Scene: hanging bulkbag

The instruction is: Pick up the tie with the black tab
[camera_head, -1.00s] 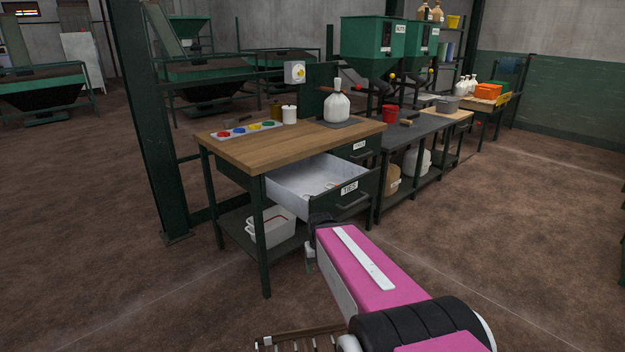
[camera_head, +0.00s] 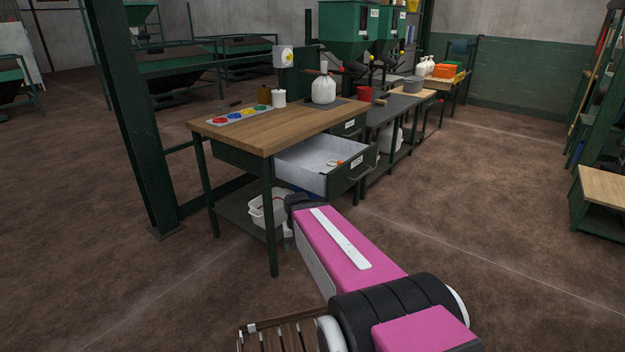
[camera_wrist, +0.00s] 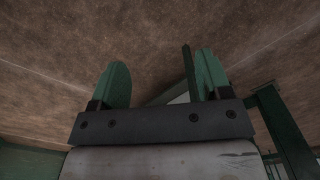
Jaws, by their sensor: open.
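An open drawer (camera_head: 300,178) under the wooden workbench top holds a few small ties. One orange-and-white tie (camera_head: 334,162) shows near the drawer's front; the others are too small to make out. I cannot tell a black tab on any of them. My gripper shows in the wrist view (camera_wrist: 163,82) with its two green fingers apart and nothing between them. In the head view my pink arm reaches to just in front of the bench, and its end is low, beside and below the drawer. The fingers there are mostly hidden.
The workbench top (camera_head: 235,138) carries a button panel (camera_head: 240,115), a white cup (camera_head: 279,98) and a tied white bag (camera_head: 323,90). A green post (camera_head: 130,120) rises at left.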

